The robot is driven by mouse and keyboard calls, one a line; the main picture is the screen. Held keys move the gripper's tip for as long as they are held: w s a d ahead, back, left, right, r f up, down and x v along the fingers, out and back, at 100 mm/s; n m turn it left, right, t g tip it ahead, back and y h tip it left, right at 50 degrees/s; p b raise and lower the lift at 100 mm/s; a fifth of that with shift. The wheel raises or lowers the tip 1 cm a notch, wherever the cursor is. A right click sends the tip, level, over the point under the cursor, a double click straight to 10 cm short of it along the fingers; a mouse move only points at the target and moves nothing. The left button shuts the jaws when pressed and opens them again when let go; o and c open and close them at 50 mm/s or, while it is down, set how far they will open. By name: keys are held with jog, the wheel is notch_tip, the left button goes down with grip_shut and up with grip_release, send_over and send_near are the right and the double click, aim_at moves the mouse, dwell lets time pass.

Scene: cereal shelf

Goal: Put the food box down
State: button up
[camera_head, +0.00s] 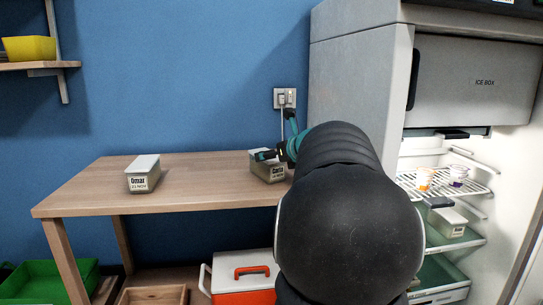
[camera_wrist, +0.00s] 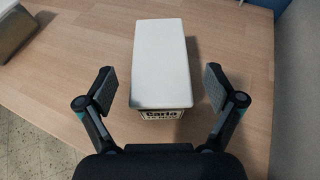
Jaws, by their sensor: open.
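A food box labelled "Carla" (camera_wrist: 162,65) with a pale lid stands upright on the wooden table (camera_wrist: 75,98). It also shows at the table's right part in the head view (camera_head: 268,172), partly hidden by my arm. My gripper (camera_wrist: 160,90) is open, with one finger on each side of the box's near end and a visible gap on both sides. A second food box labelled "Omar" (camera_head: 143,174) stands on the left part of the table, and its corner shows at upper left in the wrist view (camera_wrist: 15,32).
An open fridge (camera_head: 440,200) stands to the right, with cups and a container on its shelves. A wall outlet (camera_head: 285,98) is behind the table. An orange and white cooler (camera_head: 240,275) and a green bin (camera_head: 50,282) are below. The table between the boxes is clear.

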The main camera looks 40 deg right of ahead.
jog(key=v, duration=0.9)
jog(key=shift+s+p, duration=0.3)
jog(key=shift+p, duration=0.1)
jog(key=shift+r, duration=0.1)
